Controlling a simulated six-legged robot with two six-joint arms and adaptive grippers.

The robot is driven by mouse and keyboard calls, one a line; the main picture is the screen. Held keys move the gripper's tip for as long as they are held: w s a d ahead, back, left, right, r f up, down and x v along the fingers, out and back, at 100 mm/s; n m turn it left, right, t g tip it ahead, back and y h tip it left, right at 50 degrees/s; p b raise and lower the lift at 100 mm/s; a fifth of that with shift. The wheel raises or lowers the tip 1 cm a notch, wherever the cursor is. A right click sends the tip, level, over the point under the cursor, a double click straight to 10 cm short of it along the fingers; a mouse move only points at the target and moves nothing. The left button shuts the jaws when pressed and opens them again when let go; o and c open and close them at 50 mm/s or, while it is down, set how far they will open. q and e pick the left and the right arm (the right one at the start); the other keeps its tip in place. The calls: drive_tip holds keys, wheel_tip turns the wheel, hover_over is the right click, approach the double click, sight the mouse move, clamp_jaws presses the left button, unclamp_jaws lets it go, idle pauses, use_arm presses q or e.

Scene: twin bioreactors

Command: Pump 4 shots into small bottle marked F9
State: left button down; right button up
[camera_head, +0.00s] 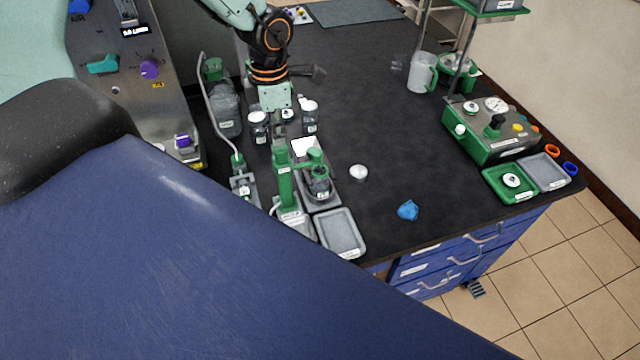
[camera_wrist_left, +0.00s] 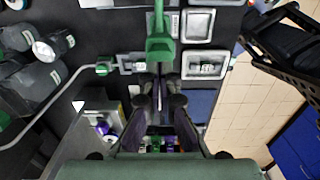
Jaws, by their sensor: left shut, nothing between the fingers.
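My left gripper (camera_head: 279,132) is shut and empty, just above or behind the green pump dispenser (camera_head: 287,185). In the left wrist view its fingers (camera_wrist_left: 161,104) point toward the green pump part (camera_wrist_left: 160,42); whether they touch it I cannot tell. A small uncapped-looking bottle (camera_head: 320,184) stands under the pump's arm on a grey tray; its marking is too small to read. A large clear bottle (camera_head: 227,112) with a green cap stands left of it, and a tube runs down to the pump base. My right gripper is not in view.
White-capped jars (camera_head: 258,128) and (camera_head: 310,118) stand behind the pump. A round white lid (camera_head: 358,172) and a blue crumpled piece (camera_head: 408,210) lie on the black bench. An empty grey tray (camera_head: 341,232) sits at the front edge. A green-grey instrument (camera_head: 488,130) stands right.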

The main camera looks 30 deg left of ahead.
sight(280, 148)
use_arm(q)
drive_tip(key=shift+f+b, duration=1.15)
drive_tip(key=shift+f, duration=0.65)
drive_tip(key=shift+r+p, duration=1.15)
drive_tip(key=shift+r, duration=0.05)
drive_tip(key=shift+r+p, duration=0.45)
drive_tip(key=shift+r, duration=0.35)
